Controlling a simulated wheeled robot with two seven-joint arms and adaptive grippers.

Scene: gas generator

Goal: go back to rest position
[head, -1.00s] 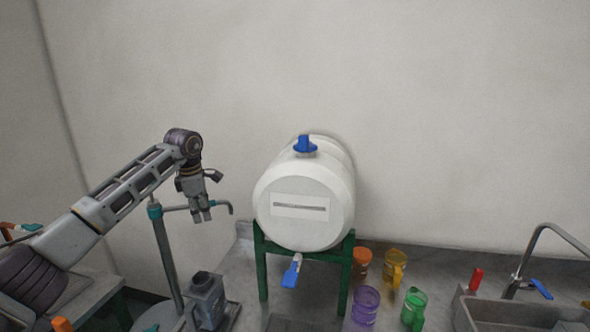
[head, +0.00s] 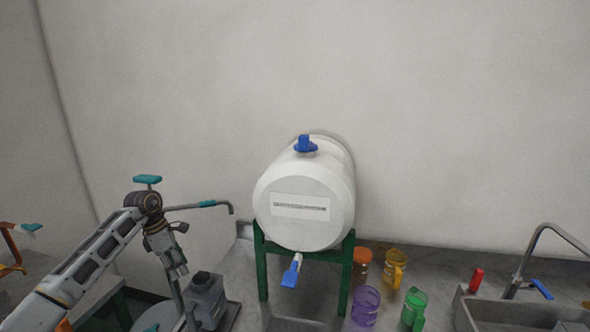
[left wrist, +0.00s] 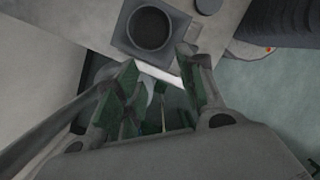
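My left gripper (head: 180,270) hangs fingers down at the left of the head view, left of the white barrel and beside the grey square vessel (head: 205,300). Its forearm comes in from the lower left. In the left wrist view the two green-padded fingers (left wrist: 160,75) stand apart, so the gripper is open, and I see nothing held between them. The grey vessel with its round dark opening (left wrist: 150,28) lies just past the fingertips there. My right gripper is in neither view.
A white barrel (head: 305,195) with a blue cap stands on a green frame (head: 347,272). A post with a teal handle (head: 147,180) and spout stands behind my left arm. Cups, including a purple one (head: 365,305), and a sink (head: 515,314) are at right. The air above is clear.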

